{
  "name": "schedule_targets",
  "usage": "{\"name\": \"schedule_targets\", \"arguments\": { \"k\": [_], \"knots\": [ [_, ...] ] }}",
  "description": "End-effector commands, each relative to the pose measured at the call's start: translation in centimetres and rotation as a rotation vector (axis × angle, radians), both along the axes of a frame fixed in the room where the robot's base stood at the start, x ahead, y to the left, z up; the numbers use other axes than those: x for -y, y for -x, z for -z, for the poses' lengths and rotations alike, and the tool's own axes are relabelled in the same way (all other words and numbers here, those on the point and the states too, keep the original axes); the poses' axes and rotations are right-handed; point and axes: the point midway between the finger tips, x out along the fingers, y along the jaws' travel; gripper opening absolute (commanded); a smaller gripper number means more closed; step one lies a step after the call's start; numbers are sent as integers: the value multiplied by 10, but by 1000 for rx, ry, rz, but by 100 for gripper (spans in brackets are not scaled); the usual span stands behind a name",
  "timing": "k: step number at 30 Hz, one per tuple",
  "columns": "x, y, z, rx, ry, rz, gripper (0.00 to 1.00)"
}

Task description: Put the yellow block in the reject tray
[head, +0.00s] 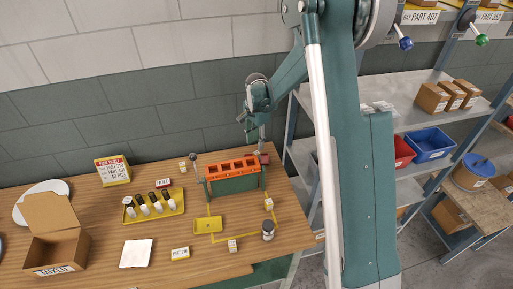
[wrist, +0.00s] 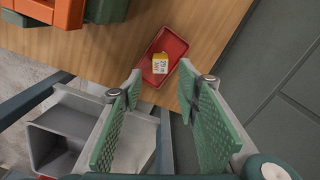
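A small yellow block (wrist: 160,63) with a white printed label lies inside a shallow red tray (wrist: 177,42) in the wrist view. The red tray is on the wooden table, near its edge. My gripper (wrist: 160,76) is open, with its two green pads apart and nothing between them. The block shows just beyond the fingertips, apart from them. In the head view my gripper (head: 262,141) hangs over the table's back right corner, right by the red tray (head: 264,158). The block is too small to make out clearly there.
An orange slotted fixture (head: 231,169) on green legs stands just left of the tray. A yellow tray (head: 208,225), small labelled blocks (head: 232,245) and a grey cylinder (head: 268,231) are in front. An open cardboard box (head: 57,245) is at left. Grey shelving (head: 432,116) is at right.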

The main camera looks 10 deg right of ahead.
Motion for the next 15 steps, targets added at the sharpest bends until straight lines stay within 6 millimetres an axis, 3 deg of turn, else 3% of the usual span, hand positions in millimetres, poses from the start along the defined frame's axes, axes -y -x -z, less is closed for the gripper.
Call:
{"name": "schedule_targets", "arguments": {
  "k": [6, 15],
  "knots": [
    [0, 0, -21, 0, 0, 0, 32],
    [0, 0, -29, 0, 0, 0, 32]
  ]
}}
